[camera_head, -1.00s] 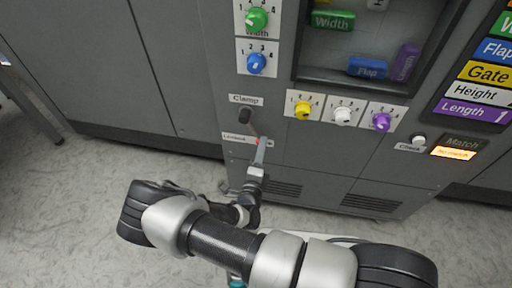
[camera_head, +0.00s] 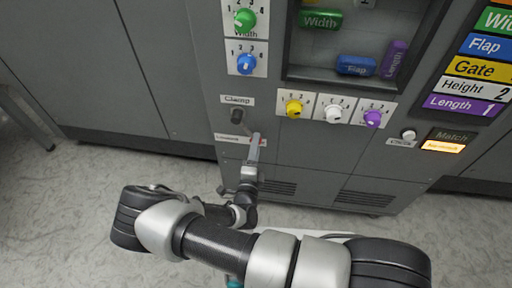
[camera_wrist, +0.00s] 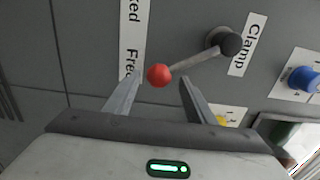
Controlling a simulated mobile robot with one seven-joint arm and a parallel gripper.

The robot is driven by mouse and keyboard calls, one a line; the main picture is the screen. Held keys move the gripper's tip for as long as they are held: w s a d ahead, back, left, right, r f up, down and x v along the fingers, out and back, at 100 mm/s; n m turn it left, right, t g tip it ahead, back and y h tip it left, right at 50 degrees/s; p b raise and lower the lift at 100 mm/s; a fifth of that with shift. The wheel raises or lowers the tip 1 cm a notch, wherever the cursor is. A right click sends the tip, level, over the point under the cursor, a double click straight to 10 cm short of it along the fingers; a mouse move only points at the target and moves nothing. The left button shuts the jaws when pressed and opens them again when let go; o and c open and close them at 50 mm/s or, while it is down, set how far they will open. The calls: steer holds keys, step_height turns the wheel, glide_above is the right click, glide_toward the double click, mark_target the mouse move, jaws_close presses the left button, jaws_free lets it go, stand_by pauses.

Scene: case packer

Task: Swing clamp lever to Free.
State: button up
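The clamp lever is a grey rod from a black pivot (camera_wrist: 225,43) to a red ball knob (camera_wrist: 159,75) in the wrist view. The knob is beside the word Free on the white Locked/Free label (camera_wrist: 131,62). My gripper (camera_wrist: 155,88) is open, with one finger on each side of the knob near the tips; I cannot tell whether either touches it. In the head view the black pivot (camera_head: 237,116) sits under the Clamp label (camera_head: 237,100). My gripper (camera_head: 255,137) is below and right of it, hiding most of the lever's end.
A yellow knob (camera_head: 294,108), a white knob (camera_head: 333,113) and a purple knob (camera_head: 372,118) are right of the lever. Green and blue knobs (camera_head: 246,63) are above. A recessed window (camera_head: 300,72) holds coloured blocks. Floor is open at left.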

steer(key=shift+s+d, duration=0.1)
steer(key=s+a+p, duration=0.1)
steer(key=s, duration=1.6)
steer(key=shift+s+a, duration=0.15)
steer(key=shift+a, duration=0.05)
